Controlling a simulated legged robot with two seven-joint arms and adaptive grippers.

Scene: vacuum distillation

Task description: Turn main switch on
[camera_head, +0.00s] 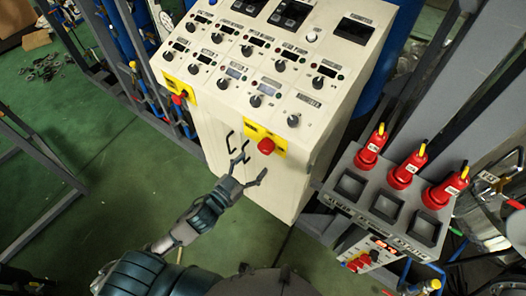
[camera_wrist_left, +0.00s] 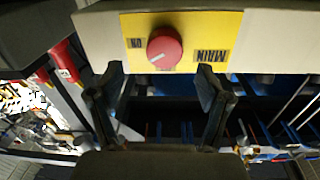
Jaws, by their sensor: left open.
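The main switch is a round red knob (camera_head: 266,145) on a yellow plate (camera_head: 251,133) at the front lower edge of the cream control console. In the left wrist view the red knob (camera_wrist_left: 165,47) shows close up, with a white mark and upside-down "MAIN" and "ON" lettering on its yellow plate (camera_wrist_left: 217,30). My left gripper (camera_head: 250,165) is open and empty, just in front of and below the knob. In the left wrist view its fingers (camera_wrist_left: 160,78) stand apart, with the knob between and beyond them, not visibly touched. My right gripper is not in view.
The console (camera_head: 232,35) carries rows of dials and small displays. A second yellow plate (camera_head: 172,82) with a red control is on its left. A grey rack (camera_head: 372,195) with red-handled tools stands to the right. The green floor (camera_head: 110,175) on the left is mostly clear.

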